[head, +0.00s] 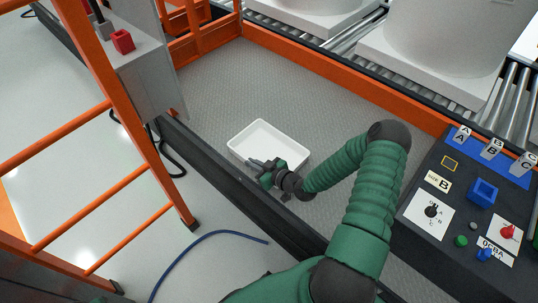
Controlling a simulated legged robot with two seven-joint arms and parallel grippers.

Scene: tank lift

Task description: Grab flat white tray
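The flat white tray (267,135) lies on the grey textured platform in the middle of the head view. It is a shallow rectangle with a raised rim and looks empty. My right gripper (256,164) is at the tray's near edge, with its fingers over or against the near rim. The fingers are small and dark, and I cannot tell whether they are closed on the rim. My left gripper is not in view.
A control panel (431,232) with knobs and a blue box stands at the right. An orange ladder (110,91) and a grey cabinet (140,65) are at the left. A dark edge beam (217,172) runs before the platform. White tanks (440,45) stand on rollers behind.

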